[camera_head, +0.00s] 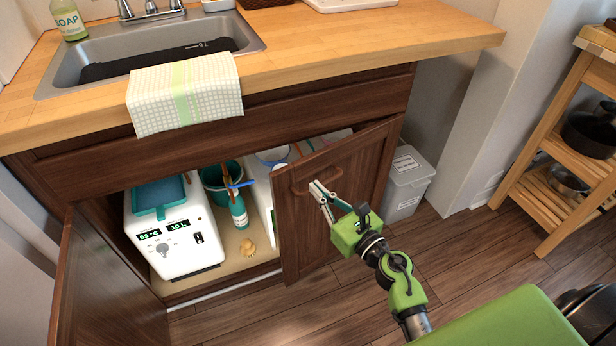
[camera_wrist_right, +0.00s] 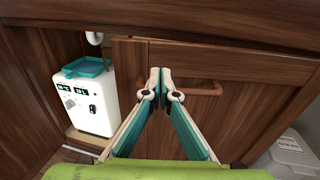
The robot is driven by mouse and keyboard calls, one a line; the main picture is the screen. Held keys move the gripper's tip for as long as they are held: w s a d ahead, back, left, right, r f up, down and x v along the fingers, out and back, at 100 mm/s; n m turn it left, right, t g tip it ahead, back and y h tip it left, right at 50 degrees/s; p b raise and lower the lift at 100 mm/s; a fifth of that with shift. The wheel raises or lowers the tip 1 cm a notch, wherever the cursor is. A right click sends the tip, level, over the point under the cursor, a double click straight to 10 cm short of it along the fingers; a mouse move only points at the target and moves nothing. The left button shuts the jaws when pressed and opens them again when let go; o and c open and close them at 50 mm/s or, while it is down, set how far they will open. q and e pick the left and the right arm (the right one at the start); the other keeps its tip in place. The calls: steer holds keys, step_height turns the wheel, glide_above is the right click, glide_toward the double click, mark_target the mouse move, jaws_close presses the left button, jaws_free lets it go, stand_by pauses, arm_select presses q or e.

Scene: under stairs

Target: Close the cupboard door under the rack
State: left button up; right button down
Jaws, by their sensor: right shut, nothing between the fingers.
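The right cupboard door (camera_head: 345,180) under the counter is dark wood and stands partly open, angled out from the cabinet. Its wooden handle (camera_wrist_right: 200,88) runs across the upper part, behind my gripper in the right wrist view. The left cupboard door (camera_head: 105,290) stands wide open. My right gripper (camera_head: 318,190) is shut and empty, with its fingertips in front of the right door at the handle. It also shows in the right wrist view (camera_wrist_right: 159,76). I cannot tell whether it touches the door. My left gripper is not in view.
A white appliance (camera_head: 175,240), a teal bucket (camera_head: 213,177) and a spray bottle (camera_head: 238,211) stand inside the cupboard. A grey bin (camera_head: 408,185) stands right of the door. A wooden shelf cart (camera_head: 560,140) is at the right. A towel (camera_head: 185,95) hangs over the counter edge.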

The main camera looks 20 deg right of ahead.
mark_target(301, 173)
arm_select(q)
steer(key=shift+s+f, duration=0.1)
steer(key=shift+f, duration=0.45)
arm_select(e)
steer(key=shift+x, duration=2.3)
